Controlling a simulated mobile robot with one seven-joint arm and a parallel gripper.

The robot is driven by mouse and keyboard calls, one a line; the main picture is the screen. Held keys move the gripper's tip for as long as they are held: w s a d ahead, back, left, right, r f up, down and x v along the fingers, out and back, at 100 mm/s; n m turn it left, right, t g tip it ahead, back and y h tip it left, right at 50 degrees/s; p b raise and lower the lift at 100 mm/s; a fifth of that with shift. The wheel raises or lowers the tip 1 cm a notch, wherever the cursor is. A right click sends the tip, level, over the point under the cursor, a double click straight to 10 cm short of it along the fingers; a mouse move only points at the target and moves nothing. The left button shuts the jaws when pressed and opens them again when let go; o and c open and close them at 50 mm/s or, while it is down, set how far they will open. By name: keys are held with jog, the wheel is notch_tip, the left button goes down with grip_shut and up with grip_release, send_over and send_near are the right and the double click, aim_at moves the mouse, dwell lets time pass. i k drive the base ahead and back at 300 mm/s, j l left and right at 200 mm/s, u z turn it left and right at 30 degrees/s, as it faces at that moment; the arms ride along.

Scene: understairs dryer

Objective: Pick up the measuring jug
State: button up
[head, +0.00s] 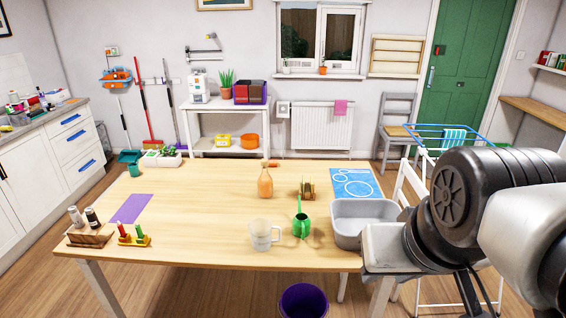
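The measuring jug (261,236) is a clear, see-through jug. It stands upright on the wooden table (200,225), near its front edge and right of the middle. Its handle points to the right. The jug appears empty and nothing covers it. My arm fills the right side of the head view, with dark joints and silver links. No gripper fingers can be made out, so I cannot see what my gripper holds.
An orange bottle (265,182) stands behind. A purple mat (131,208) lies left. A purple bin (303,301) is on the floor in front. Table left of the jug is clear.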

aim_at(259, 230)
jog(key=i+j+u, duration=0.25)
jog(key=i+j, duration=0.2)
jog(key=i+j+u, duration=0.25)
jog(key=i, duration=0.3)
jog(key=i+j, duration=0.2)
jog(key=i, duration=0.2)
